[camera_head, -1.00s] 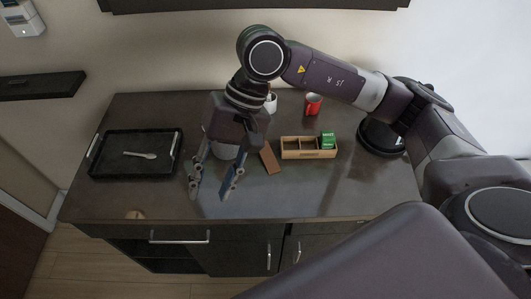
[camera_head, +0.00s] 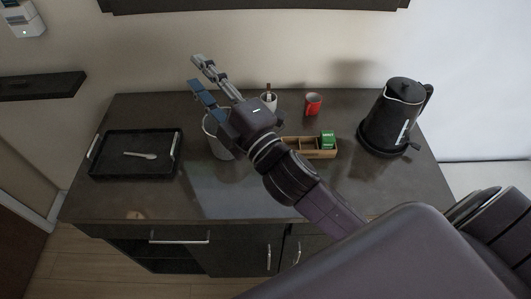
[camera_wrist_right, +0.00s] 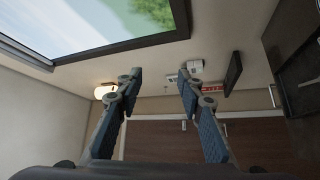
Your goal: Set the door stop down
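No door stop can be made out now; a brown slab-like block stood beside the wooden organizer a second ago, and my right wrist now covers that spot. My right gripper (camera_head: 195,70) is raised over the back of the counter, its fingers pointing up and left toward the wall. In the right wrist view my right gripper (camera_wrist_right: 159,80) is open, with nothing between its fingers. My left gripper is not in view.
The dark counter (camera_head: 215,190) has free room at its front. A black tray (camera_head: 110,173) with a spoon (camera_head: 140,155) is at left. A grey bucket (camera_head: 217,146), white cup (camera_head: 269,103), red mug (camera_head: 313,104), wooden organizer (camera_head: 322,154) and black kettle (camera_head: 388,122) stand on it.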

